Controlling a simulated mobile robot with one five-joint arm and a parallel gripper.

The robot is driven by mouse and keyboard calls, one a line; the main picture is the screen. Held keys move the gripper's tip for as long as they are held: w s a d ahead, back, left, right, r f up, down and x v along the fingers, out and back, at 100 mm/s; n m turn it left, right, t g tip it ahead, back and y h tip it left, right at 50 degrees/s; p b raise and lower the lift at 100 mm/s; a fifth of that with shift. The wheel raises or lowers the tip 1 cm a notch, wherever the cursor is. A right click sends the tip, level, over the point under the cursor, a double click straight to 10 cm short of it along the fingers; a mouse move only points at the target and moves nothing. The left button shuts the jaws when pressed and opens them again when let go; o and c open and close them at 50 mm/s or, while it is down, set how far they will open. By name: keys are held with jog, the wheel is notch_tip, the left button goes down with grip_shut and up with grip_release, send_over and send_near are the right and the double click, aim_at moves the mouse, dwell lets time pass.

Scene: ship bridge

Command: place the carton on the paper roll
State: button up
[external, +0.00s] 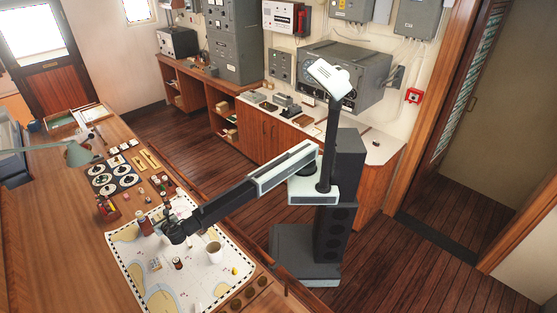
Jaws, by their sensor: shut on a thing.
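My gripper (177,238) is at the end of my outstretched arm, low over the chart (203,282) on the wooden desk. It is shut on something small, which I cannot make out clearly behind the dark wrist. A small pale block with blue marks (155,264) lies on the chart below the gripper. A small dark cylinder with a light band (178,263) stands to its right. I cannot tell for certain which of these small things is the carton and which is the paper roll.
A pale mug (215,253) stands on the chart right of the gripper, with a small yellow thing (234,271) beside it. A pencil holder (107,207) and a dial panel (114,177) lie to the left. The chart's lower part is mostly clear.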

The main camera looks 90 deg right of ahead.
jog(key=shift+f, duration=0.1)
jog(key=o, duration=1.4)
jog(key=shift+r, duration=0.2)
jog(key=p+v, duration=0.4)
jog(key=v, duration=0.8)
jog(key=shift+f+p, duration=0.15)
jog(key=shift+p, duration=0.15)
